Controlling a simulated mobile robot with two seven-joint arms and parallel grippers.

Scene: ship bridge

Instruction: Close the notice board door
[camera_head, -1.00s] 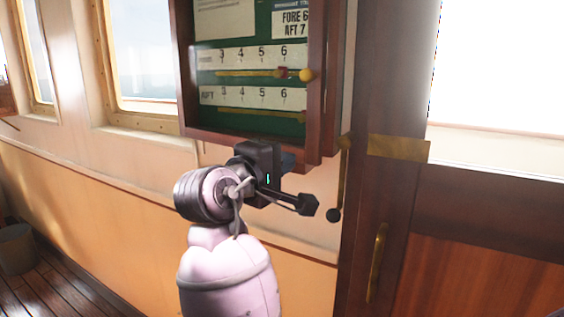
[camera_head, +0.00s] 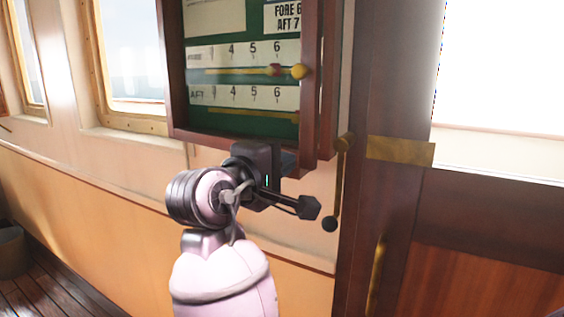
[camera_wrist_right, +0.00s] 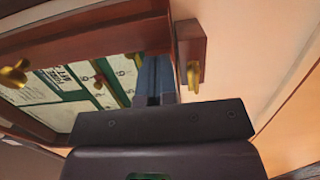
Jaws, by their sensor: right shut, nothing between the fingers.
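The notice board (camera_head: 243,118) hangs on the wall in the head view, dark wood around a green face with white number strips. Its wood-framed door (camera_head: 309,100) shows at the right with a yellow knob (camera_head: 298,72). A second wood edge (camera_head: 330,80) lies just right of it; how far the door stands open I cannot tell. My left gripper is out of view.
A brass lever (camera_head: 340,180) with a dark ball end hangs right of the board, close to my right wrist. A dark wood post (camera_head: 385,90) stands beyond it. Windows (camera_head: 130,50) are at the left. The wall below the board is clear.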

